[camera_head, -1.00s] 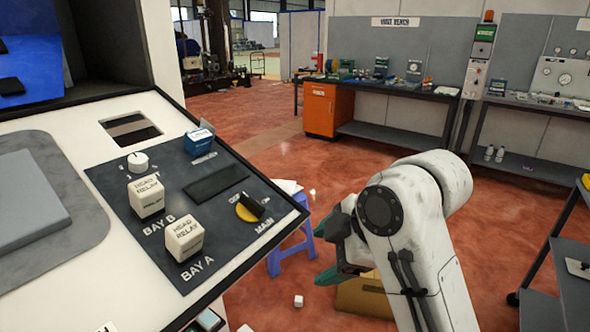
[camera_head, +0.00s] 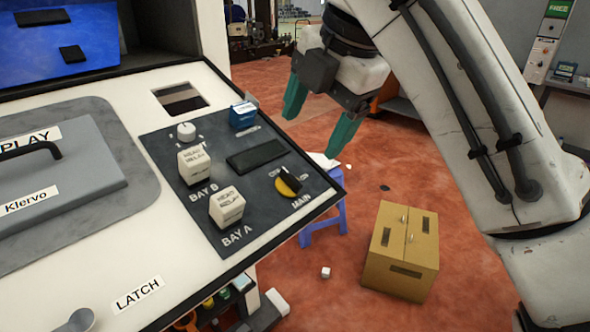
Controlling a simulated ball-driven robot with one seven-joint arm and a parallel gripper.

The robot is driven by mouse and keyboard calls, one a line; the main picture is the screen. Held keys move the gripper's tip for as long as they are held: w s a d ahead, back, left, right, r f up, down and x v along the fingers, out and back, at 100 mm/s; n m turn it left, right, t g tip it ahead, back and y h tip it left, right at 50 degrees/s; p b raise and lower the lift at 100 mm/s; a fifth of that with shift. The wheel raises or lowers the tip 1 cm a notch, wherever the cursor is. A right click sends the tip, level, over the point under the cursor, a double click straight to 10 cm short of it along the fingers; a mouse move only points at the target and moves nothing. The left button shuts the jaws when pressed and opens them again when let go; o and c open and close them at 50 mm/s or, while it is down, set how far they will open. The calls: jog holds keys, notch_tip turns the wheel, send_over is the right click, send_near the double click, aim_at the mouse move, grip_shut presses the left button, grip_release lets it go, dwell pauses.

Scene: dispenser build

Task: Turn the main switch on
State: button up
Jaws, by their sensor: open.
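The main switch (camera_head: 289,184) is a black rotary handle on a yellow disc, at the right end of the dark control panel (camera_head: 213,166). The word MAIN is printed beside it. The exact position of the handle against its small labels is too small to read. My gripper (camera_head: 321,122) is open and empty, with two green fingers pointing down. In the picture it is above and to the right of the switch, and apart from it.
Two white head relay blocks, at bay B (camera_head: 194,164) and bay A (camera_head: 227,207), stand left of the switch. A white knob (camera_head: 186,131) and a blue block (camera_head: 243,115) sit farther back. A blue stool (camera_head: 327,222) and a cardboard box (camera_head: 401,250) are on the floor.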

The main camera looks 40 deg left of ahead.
aim_at(292, 177)
jog(key=x, duration=1)
jog(key=shift+a+f, duration=0.15)
jog(key=shift+f, duration=0.15)
jog(key=shift+r, duration=0.1)
jog(key=c, duration=1)
